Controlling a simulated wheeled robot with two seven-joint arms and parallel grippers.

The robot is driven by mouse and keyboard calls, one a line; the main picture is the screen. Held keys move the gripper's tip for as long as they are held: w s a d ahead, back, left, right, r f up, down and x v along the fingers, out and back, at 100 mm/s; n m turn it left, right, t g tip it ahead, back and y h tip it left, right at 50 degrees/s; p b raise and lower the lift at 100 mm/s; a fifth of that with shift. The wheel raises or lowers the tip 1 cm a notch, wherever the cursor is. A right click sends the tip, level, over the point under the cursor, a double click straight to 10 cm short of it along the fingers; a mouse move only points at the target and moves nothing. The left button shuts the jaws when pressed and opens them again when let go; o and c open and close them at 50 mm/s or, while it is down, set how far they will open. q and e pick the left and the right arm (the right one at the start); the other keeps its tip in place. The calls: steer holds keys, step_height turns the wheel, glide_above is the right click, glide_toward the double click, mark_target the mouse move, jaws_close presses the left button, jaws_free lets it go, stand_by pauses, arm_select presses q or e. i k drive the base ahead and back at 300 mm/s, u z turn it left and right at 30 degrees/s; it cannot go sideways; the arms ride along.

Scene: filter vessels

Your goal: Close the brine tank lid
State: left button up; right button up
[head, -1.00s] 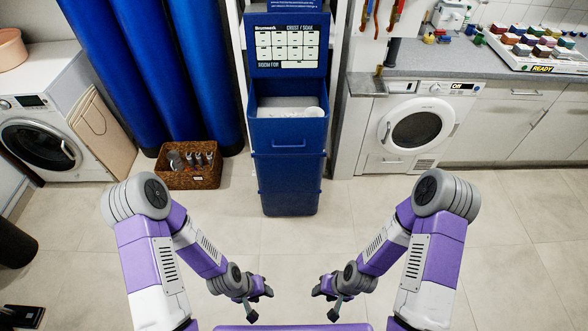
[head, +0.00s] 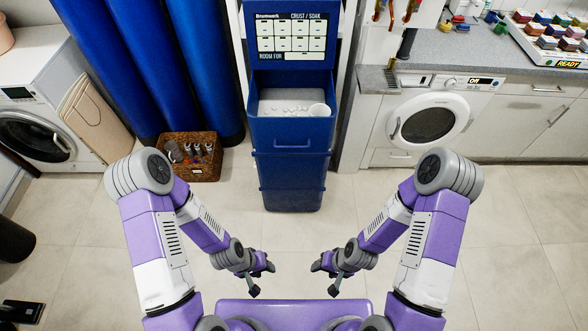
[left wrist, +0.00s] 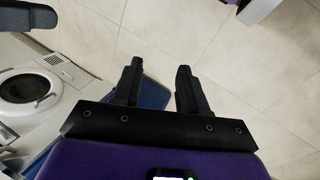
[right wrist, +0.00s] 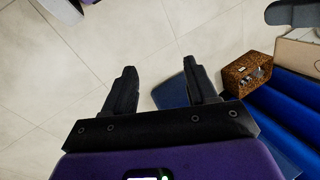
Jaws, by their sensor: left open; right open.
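The blue brine tank (head: 290,165) stands ahead of me in the middle of the head view. Its lid (head: 293,38) is raised upright at the back, with a panel of labels facing me. The tank's top is open and shows white contents (head: 285,104) and a round white piece (head: 319,110) at the right. My left gripper (head: 262,264) and right gripper (head: 322,263) are in front of the tank, apart from it and empty. Both show spread fingers in the left wrist view (left wrist: 158,85) and the right wrist view (right wrist: 162,85).
Blue cylinders (head: 150,70) and a wicker basket (head: 190,158) stand left of the tank. A washing machine (head: 30,125) is at the far left, another (head: 425,125) at the right under a counter (head: 450,55). The tiled floor (head: 520,225) in front is clear.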

mark_target(281, 34)
steer(key=u, duration=1.65)
steer(key=i, duration=2.85)
steer(key=z, duration=3.4)
